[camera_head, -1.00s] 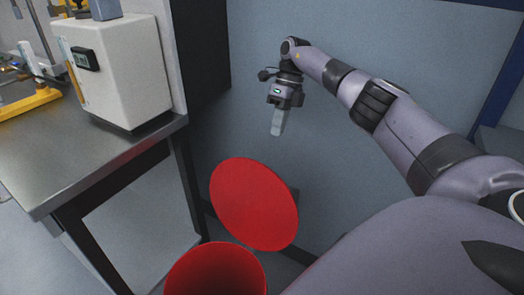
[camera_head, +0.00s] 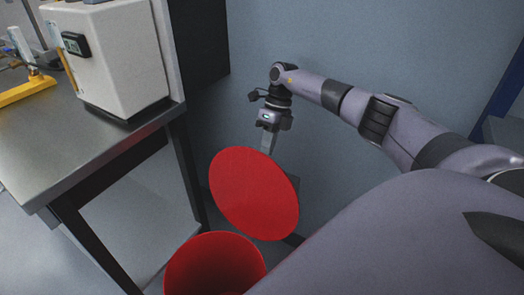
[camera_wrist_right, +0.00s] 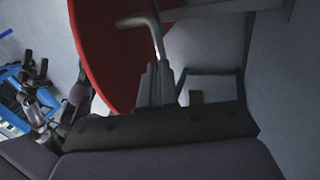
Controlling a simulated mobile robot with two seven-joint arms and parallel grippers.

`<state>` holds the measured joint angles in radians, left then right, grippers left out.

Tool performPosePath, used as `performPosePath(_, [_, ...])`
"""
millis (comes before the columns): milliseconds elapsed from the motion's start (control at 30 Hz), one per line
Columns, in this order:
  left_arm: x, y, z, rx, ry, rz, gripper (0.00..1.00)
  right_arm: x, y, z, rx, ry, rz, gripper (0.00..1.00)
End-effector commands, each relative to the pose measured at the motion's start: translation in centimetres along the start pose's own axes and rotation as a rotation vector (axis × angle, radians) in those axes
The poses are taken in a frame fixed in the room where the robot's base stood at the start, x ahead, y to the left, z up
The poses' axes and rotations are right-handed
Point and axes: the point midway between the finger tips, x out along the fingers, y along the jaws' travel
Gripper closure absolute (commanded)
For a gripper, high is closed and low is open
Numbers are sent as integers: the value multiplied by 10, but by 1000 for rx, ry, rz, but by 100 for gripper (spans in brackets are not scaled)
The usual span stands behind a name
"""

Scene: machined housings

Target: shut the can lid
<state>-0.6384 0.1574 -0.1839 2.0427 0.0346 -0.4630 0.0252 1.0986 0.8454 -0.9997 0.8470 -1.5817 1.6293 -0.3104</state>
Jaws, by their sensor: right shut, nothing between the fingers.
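A red can (camera_head: 190,262) stands on the floor at the bottom of the head view, its round mouth open. Its round red lid (camera_head: 253,193) stands raised and tilted behind the mouth. The lid also shows in the right wrist view (camera_wrist_right: 110,50), with a bent grey metal rod in front of it. My right gripper (camera_head: 268,143) points down just behind the lid's upper edge; its fingers are together and empty. In the right wrist view its fingers (camera_wrist_right: 160,82) are close to the lid's back. Whether they touch it I cannot tell. My left gripper is out of view.
A metal workbench (camera_head: 95,150) stands left of the can and bears a white machine (camera_head: 115,60). A grey wall (camera_head: 330,40) is close behind the lid and my right arm. A blue post (camera_head: 500,95) stands at the right.

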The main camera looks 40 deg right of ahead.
Motion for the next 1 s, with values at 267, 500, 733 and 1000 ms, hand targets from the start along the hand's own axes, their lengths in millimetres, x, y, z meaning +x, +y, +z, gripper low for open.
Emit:
performPosePath(267, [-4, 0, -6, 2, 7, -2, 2, 8, 22, -1, 0, 1, -1, 100])
performPosePath(500, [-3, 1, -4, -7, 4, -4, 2, 10, 28, -1, 2, 0, 0, 100])
performPosePath(733, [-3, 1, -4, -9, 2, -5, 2, 10, 28, -1, 2, 1, 0, 100])
performPosePath(1000, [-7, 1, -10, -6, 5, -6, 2, 8, 32, -1, 0, 1, -23, 100])
